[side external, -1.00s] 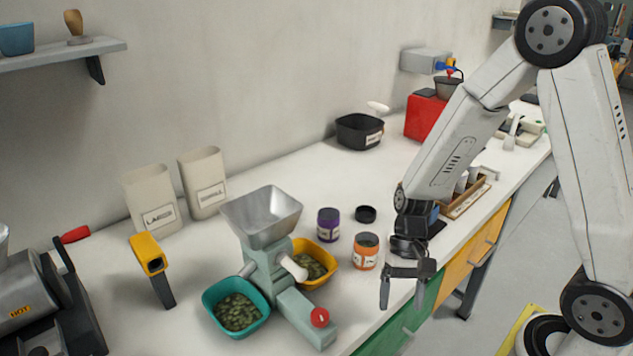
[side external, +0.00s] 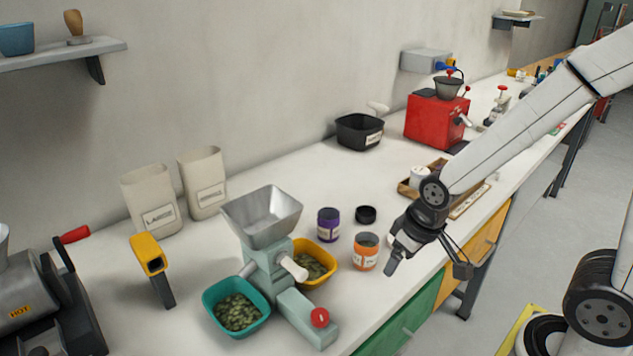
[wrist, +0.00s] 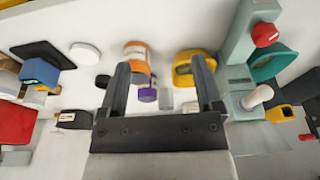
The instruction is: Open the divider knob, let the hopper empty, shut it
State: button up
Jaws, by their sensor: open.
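The grey-green divider machine (side external: 265,272) stands on the bench with a metal hopper (side external: 262,214) on top; the visible inside of the hopper looks bare. A red knob (side external: 319,317) with a white mark sits on its foot, and a white-ended handle (side external: 293,267) sticks out of its body. A teal bowl (side external: 236,307) and a yellow bowl (side external: 314,263), both holding green pieces, stand on either side. My gripper (side external: 430,264) is open and empty, right of the machine and apart from it. The wrist view shows the red knob (wrist: 264,34) to the right of the fingers.
An orange-labelled jar (side external: 365,252), a purple jar (side external: 328,225) and a black lid (side external: 365,214) stand between machine and gripper. A yellow-headed scanner-like tool (side external: 150,258) and two beige bags (side external: 203,184) are left. A wooden tray (side external: 410,187) is behind my gripper.

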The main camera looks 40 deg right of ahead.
jog(key=t+y, duration=0.2)
send_over(326, 323)
jog(key=w+d, duration=0.1)
jog(key=d, duration=0.2)
jog(key=f, duration=0.2)
jog(key=w+a+m+t, duration=0.1)
jog(key=w+a+f+m, duration=0.1)
jog(key=a, duration=0.1)
jog(key=w+a+m+t, duration=0.1)
jog(key=m, duration=0.1)
jog(key=shift+w+a+f+t, duration=0.25)
jog(key=shift+w+t, duration=0.05)
jog(key=s+a+m+t+h, duration=0.3)
jog(key=s+m+t+h, duration=0.4)
jog(key=t, duration=0.5)
jog(key=shift+s+d+f+n+g+y, duration=0.25)
jog(key=shift+s+d+f+n+y, duration=0.55)
jog(key=shift+n, duration=0.95)
jog(key=shift+s+d+f+n+g+y, duration=0.2)
jog(key=shift+s+d+f+n+y, duration=0.55)
jog(key=shift+n, duration=1.05)
jog(key=shift+s+d+f+n+g+y, duration=0.3)
jog(key=shift+d+f+n+y, duration=0.25)
jog(key=shift+f+n, duration=0.85)
jog(key=shift+w+r+n, duration=0.1)
jog(key=shift+r+n, duration=0.25)
